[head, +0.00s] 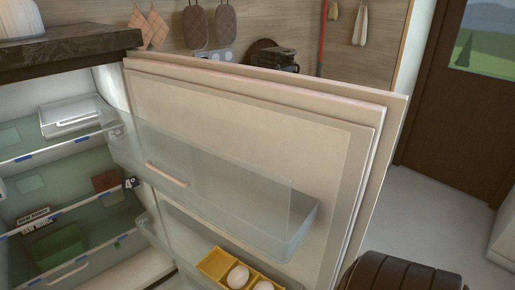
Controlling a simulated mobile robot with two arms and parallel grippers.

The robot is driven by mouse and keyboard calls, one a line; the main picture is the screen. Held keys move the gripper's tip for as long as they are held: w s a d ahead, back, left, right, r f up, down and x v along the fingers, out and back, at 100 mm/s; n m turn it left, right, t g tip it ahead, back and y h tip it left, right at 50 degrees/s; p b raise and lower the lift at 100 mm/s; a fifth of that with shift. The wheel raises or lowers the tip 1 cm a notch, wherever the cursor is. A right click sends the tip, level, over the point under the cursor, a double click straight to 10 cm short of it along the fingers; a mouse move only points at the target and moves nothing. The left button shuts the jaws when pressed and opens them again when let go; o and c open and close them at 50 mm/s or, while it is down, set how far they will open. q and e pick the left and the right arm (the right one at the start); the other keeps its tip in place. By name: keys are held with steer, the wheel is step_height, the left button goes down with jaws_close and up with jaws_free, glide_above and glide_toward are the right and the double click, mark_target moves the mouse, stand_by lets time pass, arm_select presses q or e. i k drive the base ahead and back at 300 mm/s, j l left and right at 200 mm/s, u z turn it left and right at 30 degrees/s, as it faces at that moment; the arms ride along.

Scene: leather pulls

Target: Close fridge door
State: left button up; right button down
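The fridge door (240,125) stands wide open across the middle of the head view, with its inner side facing me. It has a clear upper shelf bin (215,180) and a lower bin that holds a yellow egg tray (213,263) with white eggs. The fridge interior (75,190) is open at the left, with glass shelves and a few items on them. The door's hinge side is near the fridge at the left, and its free edge (378,185) is at the right. The door's outer face is hidden.
A dark countertop (65,52) lies above the fridge at the upper left. Oven mitts (195,27) and utensils hang on the wood wall behind the door. Pale floor (440,215) is clear at the right, before a brown door (460,120) with a window.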

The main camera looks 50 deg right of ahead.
mark_target(285, 172)
steer(key=l+u, duration=0.15)
steer(key=l, duration=0.3)
steer(key=k+l+u, duration=0.15)
steer(key=l, duration=0.3)
steer(key=l+u, duration=0.15)
steer(key=l, duration=0.25)
steer(key=k+l+u, duration=0.15)
steer(key=l, duration=0.3)
steer(key=k+l+u, duration=0.1)
steer(key=l, duration=0.3)
steer(key=k, duration=0.05)
